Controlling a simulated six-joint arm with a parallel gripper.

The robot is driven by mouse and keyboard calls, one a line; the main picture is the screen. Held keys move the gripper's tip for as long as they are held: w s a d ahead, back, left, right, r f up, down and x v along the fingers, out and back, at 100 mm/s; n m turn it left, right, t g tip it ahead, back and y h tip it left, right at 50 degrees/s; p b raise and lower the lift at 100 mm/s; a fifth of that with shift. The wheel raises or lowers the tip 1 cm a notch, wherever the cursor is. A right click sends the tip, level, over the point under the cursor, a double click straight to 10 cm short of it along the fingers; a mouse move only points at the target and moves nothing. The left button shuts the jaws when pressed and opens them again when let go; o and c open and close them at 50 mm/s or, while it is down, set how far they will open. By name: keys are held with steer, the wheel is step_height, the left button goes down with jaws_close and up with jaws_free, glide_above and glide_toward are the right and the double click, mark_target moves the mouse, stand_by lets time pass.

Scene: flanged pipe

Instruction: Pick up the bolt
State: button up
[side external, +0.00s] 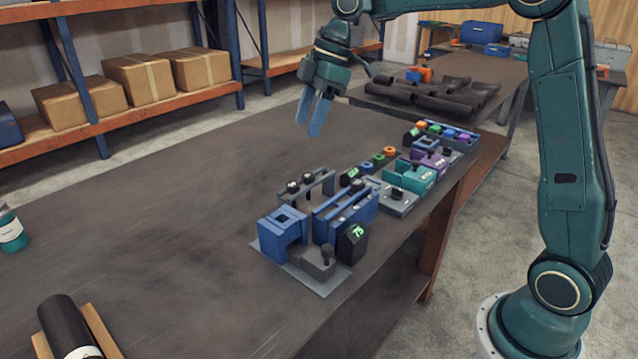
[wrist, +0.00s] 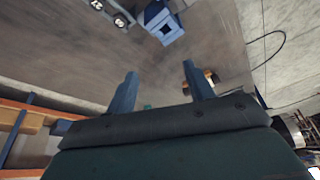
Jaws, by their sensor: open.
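A dark bolt-like piece (side external: 327,251) stands upright in a small grey block on the near fixture plate (side external: 322,289) in the side view. Two more dark round-headed pieces (side external: 292,187) stand behind the blue block; I cannot tell for certain which is the task's bolt. My gripper (side external: 309,124) is open and empty, in the air above the table, behind and well above the fixtures. In the wrist view its two blue fingers (wrist: 160,69) are apart with nothing held. A blue block with a square hole (wrist: 166,30) and two dark pieces with white marks (wrist: 120,22) show there.
A row of coloured fixtures (side external: 408,174) runs along the table's right edge. The table's left and middle (side external: 180,220) are clear.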

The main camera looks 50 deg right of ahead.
mark_target(293, 184)
steer(key=w+d+f+n, duration=0.2)
steer(key=f, duration=0.1)
steer(key=w+d+f+n+g, duration=0.1)
steer(key=w+d+f, duration=0.1)
steer(key=w+f, duration=0.1)
steer(key=w+d+f+n, duration=0.1)
steer(key=w+f+n, duration=0.1)
steer(key=f, duration=0.2)
steer(key=shift+w+d+f+n+g+y, duration=0.3)
steer(key=shift+w+d+f+g, duration=0.05)
steer(key=shift+w+d+g, duration=0.05)
steer(key=shift+a+f, duration=0.1)
steer(key=shift+f, duration=0.05)
steer(key=shift+x, duration=0.75)
steer(key=shift+f, duration=0.15)
steer(key=shift+x, duration=2.7)
steer(key=shift+c, duration=0.4)
jaws_close()
